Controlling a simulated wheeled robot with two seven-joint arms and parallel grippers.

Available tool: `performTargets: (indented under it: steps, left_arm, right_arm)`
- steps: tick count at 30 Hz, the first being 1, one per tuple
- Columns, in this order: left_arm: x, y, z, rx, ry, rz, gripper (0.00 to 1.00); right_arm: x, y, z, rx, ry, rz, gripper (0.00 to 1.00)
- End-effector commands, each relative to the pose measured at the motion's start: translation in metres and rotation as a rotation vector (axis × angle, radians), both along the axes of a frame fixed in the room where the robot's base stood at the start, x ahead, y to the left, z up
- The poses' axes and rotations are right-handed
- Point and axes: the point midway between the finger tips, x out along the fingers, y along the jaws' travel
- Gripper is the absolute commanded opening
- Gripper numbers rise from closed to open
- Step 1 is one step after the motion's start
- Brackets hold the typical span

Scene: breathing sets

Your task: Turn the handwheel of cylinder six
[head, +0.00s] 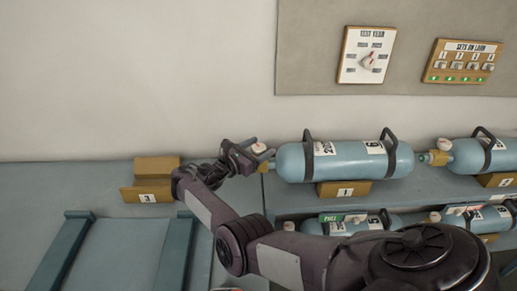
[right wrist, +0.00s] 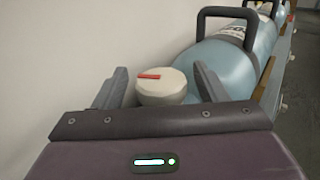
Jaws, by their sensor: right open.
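Cylinder six (head: 345,160) is a light blue bottle with dark carrying handles and a "6" label, lying on a cradle marked 1. Its handwheel (head: 259,148) is a whitish knob at the left end by a brass valve. In the right wrist view the handwheel (right wrist: 162,92) shows a red mark on top. My right gripper (head: 257,155) is open at the valve end. In the right wrist view its fingers (right wrist: 161,78) stand on either side of the handwheel; whether they touch it cannot be told. My left gripper is out of view.
An empty brass cradle (head: 150,167) marked 3 stands left. Another blue cylinder (head: 474,155) lies at right, and more cylinders (head: 350,225) lie on a lower level, partly behind my arm.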

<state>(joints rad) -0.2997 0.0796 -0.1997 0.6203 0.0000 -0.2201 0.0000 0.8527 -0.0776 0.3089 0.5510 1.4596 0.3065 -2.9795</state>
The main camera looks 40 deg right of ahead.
Motion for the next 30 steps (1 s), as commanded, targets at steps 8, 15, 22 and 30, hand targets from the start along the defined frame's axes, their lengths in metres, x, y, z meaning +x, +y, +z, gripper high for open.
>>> performTargets:
  steps: [8, 15, 22, 30]
  left_arm:
    - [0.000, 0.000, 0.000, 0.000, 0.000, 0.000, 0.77]
    - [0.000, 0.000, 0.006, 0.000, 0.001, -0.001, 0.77]
    - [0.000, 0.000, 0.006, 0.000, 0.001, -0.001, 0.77]
    - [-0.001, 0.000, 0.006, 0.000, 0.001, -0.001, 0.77]
  right_arm:
    - [0.000, 0.013, -0.001, 0.004, 0.000, 0.002, 0.66]
    - [0.000, 0.053, 0.000, 0.005, 0.000, 0.002, 0.66]
    - [-0.001, 0.076, -0.001, 0.002, 0.000, 0.000, 0.66]
    - [-0.001, 0.078, 0.000, 0.000, 0.001, 0.000, 0.66]
